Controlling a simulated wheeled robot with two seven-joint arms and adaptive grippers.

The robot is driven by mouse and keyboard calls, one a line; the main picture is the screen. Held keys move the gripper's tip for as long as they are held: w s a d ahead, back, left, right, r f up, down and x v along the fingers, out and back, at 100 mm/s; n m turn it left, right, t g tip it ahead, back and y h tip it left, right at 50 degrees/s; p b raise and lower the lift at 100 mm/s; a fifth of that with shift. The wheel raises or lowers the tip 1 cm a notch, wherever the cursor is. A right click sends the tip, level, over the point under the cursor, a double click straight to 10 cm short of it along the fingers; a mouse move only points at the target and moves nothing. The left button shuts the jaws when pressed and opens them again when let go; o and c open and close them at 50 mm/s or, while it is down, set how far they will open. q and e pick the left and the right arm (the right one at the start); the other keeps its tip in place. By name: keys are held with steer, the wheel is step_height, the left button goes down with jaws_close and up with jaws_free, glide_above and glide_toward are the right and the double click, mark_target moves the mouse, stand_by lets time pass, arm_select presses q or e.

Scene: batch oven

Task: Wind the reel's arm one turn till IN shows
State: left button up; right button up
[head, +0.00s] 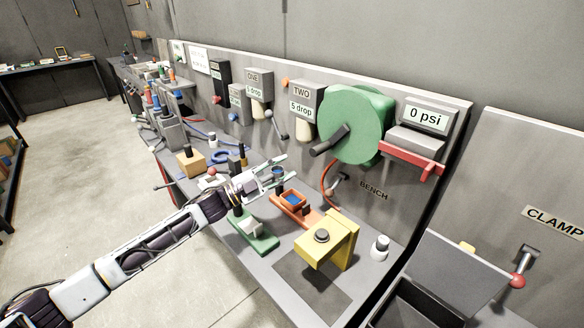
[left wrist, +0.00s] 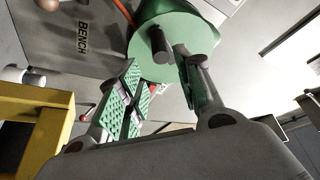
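The reel is a large green drum (head: 352,125) mounted on the grey back panel, right of the middle in the head view. Its dark arm with a cylindrical handle (head: 330,141) sticks out from the drum's front, toward the lower left. My left gripper (head: 279,170) is above the bench, left of and below the reel, with its fingers apart. In the left wrist view the green drum (left wrist: 153,55) and the dark handle (left wrist: 174,51) lie beyond the open fingers (left wrist: 160,88), with nothing seen held. No IN mark is readable. My right gripper is not in view.
A 0 psi display (head: 426,118) and a red bar (head: 410,158) are right of the reel. Below stand a yellow block (head: 328,243), an orange tray (head: 283,208) and a green fixture (head: 262,240). Dispensers ONE (head: 256,84) and TWO (head: 303,98) hang left of the reel.

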arm_select(q)
steer(key=shift+s+d+f, duration=0.15)
steer(key=shift+s+d, duration=0.05)
steer(key=shift+d, duration=0.25)
steer(key=c, duration=0.4)
steer(key=s+d+m+t, duration=0.1)
steer(key=d, duration=0.1)
steer(key=s+d+t+y, duration=0.1)
steer(key=d, duration=0.1)
steer(key=s+d+f+m+t+b, duration=0.1)
steer(key=d, duration=0.2)
steer(key=shift+s+m+y, duration=0.3)
jaws_close()
steer(key=s+d+m+t+y+b, duration=0.1)
steer(key=s+m+t+y+b, duration=0.1)
steer(key=s+y, duration=0.4)
steer(key=shift+d+m+t+y, duration=0.4)
steer(key=shift+m+t, duration=0.3)
steer(key=shift+m, duration=0.5)
